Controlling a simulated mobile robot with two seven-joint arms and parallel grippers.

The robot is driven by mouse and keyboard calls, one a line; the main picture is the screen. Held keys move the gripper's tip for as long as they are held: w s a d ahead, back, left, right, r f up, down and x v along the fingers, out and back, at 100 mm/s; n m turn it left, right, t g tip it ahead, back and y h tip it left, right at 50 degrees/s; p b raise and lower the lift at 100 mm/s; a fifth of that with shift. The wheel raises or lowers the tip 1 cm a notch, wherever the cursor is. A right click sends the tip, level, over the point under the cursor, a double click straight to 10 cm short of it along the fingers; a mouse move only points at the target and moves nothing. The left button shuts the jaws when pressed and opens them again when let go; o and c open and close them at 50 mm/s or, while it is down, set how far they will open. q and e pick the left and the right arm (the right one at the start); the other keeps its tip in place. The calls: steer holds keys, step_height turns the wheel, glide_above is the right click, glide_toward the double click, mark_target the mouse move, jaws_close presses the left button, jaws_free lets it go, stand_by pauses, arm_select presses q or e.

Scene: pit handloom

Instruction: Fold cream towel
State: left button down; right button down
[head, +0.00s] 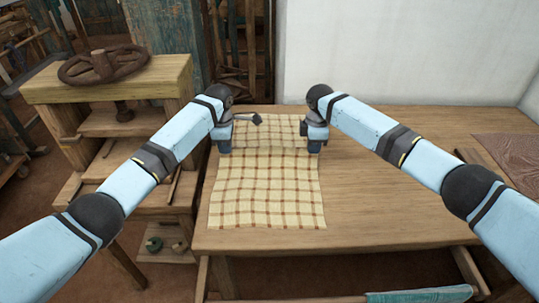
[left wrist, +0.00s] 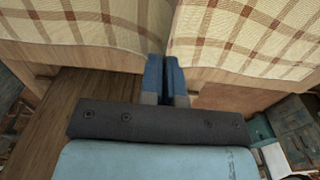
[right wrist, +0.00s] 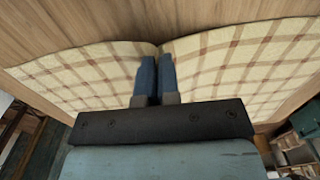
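The cream towel (head: 265,190) has a brown check pattern. Its near part lies flat on the wooden table, and its far part is raised between my two grippers. My left gripper (head: 224,148) is at the towel's left side. In the left wrist view its blue fingers (left wrist: 166,72) are together with cloth drawn in between them. My right gripper (head: 315,147) is at the right side. In the right wrist view its fingers (right wrist: 155,75) are also together, with cloth gathering at the tips. The towel's underside at the lifted part is hidden in the head view.
The wooden table (head: 390,200) is clear to the right of the towel. A reddish-brown cloth (head: 512,160) lies at its far right. A wooden bench (head: 110,80) with a dark wheel (head: 103,66) stands at left. A small dark tool (head: 247,118) shows beside my left gripper.

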arm_select(q)
steer(key=shift+r, duration=0.55)
arm_select(e)
steer(key=shift+r, duration=0.55)
